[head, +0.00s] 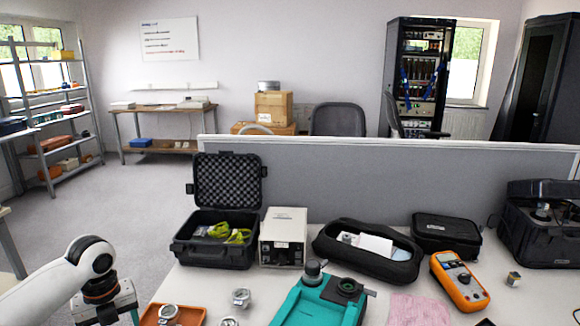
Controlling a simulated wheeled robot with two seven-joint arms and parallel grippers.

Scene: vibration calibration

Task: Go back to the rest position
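My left arm comes in at the lower left, with a white forearm and a dark wrist. My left gripper (106,306) hangs at its end, at the left end of the workbench (180,283), left of the orange tray (190,315). Its fingers run down toward the picture's bottom edge, and I cannot see whether they are open or shut. My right gripper is not in view.
A teal calibration unit (290,306), metal sensors (241,297), an open black case (215,252), a white box (284,240), a black pouch (330,250) and an orange multimeter (460,284) crowd the bench. A grey partition (400,180) stands behind. Floor at left is clear.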

